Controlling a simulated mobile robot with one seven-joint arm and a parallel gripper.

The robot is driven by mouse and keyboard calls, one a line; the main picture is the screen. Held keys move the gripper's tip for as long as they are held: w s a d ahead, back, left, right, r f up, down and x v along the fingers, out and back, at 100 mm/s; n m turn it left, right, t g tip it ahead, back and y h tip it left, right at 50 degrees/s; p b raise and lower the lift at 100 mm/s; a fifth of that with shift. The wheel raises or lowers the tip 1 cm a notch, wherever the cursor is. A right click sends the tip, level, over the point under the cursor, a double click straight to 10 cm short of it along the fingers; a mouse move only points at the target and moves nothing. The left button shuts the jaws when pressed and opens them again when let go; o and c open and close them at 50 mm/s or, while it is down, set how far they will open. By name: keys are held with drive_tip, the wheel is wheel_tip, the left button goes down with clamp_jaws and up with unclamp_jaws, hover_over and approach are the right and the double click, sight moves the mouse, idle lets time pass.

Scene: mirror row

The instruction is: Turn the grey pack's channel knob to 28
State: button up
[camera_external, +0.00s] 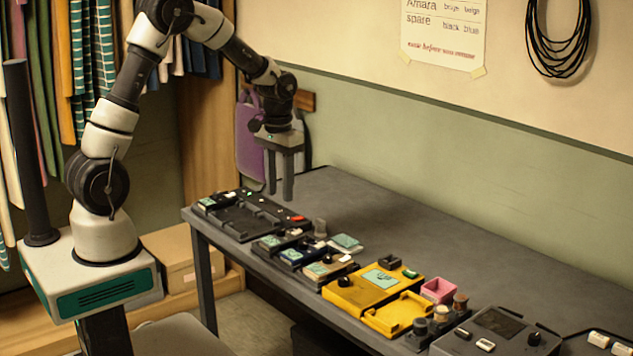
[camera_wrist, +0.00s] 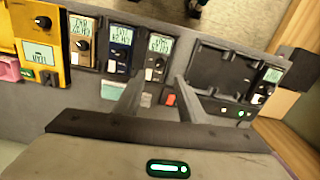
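The grey pack (camera_wrist: 158,48) lies in the row between the blue pack (camera_wrist: 121,38) and the black charging tray (camera_wrist: 222,72). Its lit screen faces up; its digits are too blurred to read for certain. Its dark channel knob (camera_wrist: 149,74) sits below the screen, between my fingertips in the wrist view. The pack also shows in the external view (camera_external: 272,241), small. My gripper (camera_external: 280,196) is open and empty, pointing down well above the table near the charging tray. It also shows in the wrist view (camera_wrist: 158,82).
A beige pack (camera_wrist: 80,27) and a yellow unit (camera_external: 352,295) continue the row. The table's back strip (camera_external: 420,245) is clear.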

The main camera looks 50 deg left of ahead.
sight(281, 230)
wheel_tip(281, 230, down, 10)
drive_tip(key=shift+r+b, duration=0.1)
drive_tip(key=shift+b, duration=0.4)
drive_tip(key=shift+c, duration=0.2)
clamp_jaws()
